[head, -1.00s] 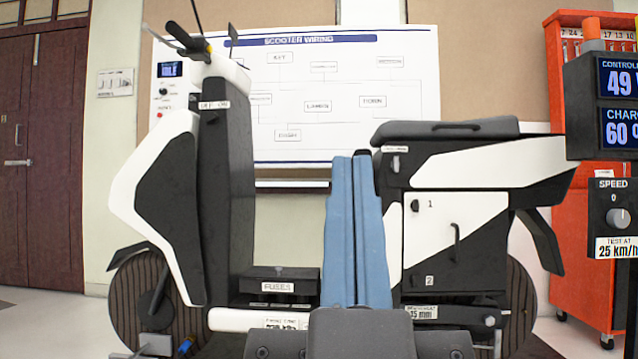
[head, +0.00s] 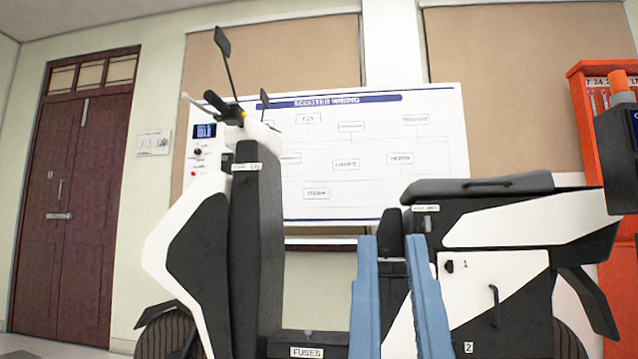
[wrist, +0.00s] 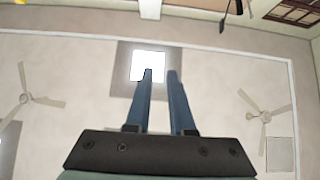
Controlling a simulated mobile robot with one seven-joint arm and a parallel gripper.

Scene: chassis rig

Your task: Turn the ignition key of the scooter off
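The white and black scooter (head: 270,230) stands side-on in the head view. A label (head: 246,167), perhaps OFF ON, sits beside that part. I cannot make out the ignition key or its position for sure. My gripper (head: 391,240) has two blue fingers, spread apart and empty, in front of the scooter's middle, right of and below the panel. In the wrist view my gripper (wrist: 159,73) points toward the ceiling with a gap between the fingers.
Handlebar (head: 225,108) and mirrors rise above the panel. The seat (head: 480,188) is right of my fingers. A wiring board (head: 430,120) hangs behind. An orange rack (head: 590,120) and a dark display post (head: 612,150) stand at right. Open air lies between my gripper and the panel.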

